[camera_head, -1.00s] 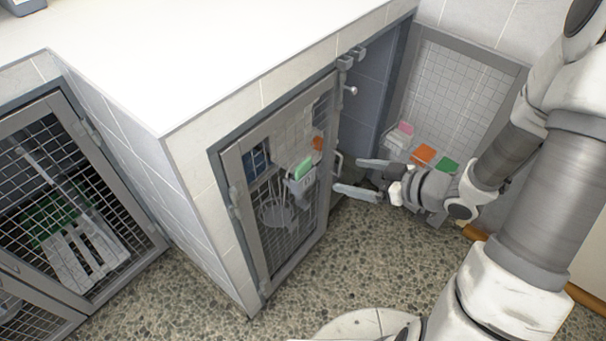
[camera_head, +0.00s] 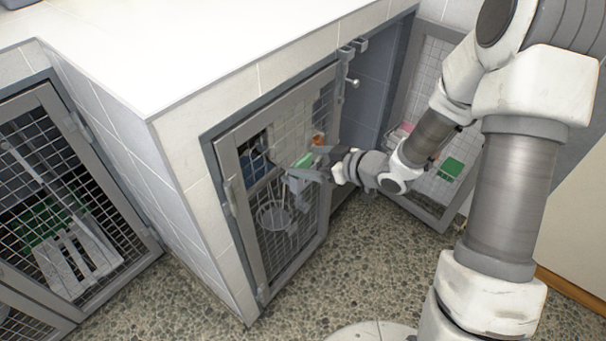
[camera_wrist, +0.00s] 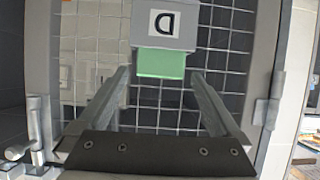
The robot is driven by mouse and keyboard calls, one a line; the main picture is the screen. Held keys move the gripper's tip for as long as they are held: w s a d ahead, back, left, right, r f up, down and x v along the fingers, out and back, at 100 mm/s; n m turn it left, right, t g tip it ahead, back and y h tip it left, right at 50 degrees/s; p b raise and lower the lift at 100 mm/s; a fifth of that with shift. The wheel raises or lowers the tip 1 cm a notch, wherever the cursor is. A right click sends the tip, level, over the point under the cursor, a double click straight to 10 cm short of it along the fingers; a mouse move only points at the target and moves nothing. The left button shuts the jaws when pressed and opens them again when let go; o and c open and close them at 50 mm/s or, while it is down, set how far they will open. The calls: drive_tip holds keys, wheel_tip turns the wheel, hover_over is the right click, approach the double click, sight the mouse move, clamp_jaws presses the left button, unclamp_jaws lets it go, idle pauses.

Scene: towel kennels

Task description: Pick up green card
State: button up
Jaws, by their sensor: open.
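A green card (camera_wrist: 160,63) sticks out of a grey holder (camera_wrist: 165,14) marked with a letter D on the mesh kennel door. In the wrist view the card lies between the tips of my open gripper (camera_wrist: 160,76), with a gap on each side. In the head view my gripper (camera_head: 306,174) is at the holder on the middle door, and the card (camera_head: 304,160) shows partly beside it. Contact cannot be told. A second green card (camera_head: 451,167) is on the right, open door.
An orange card (camera_head: 318,139) sits farther along the middle mesh door (camera_head: 230,165). A pink card (camera_head: 406,127) is on the right door, partly behind my arm. A door latch (camera_wrist: 18,152) shows at the wrist view's left. The pebbled floor (camera_head: 365,255) in front is clear.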

drive_tip(key=x, duration=0.2)
drive_tip(key=shift+w+a+f, duration=0.15)
drive_tip(key=c, duration=1.3)
drive_tip(key=shift+o, duration=0.2)
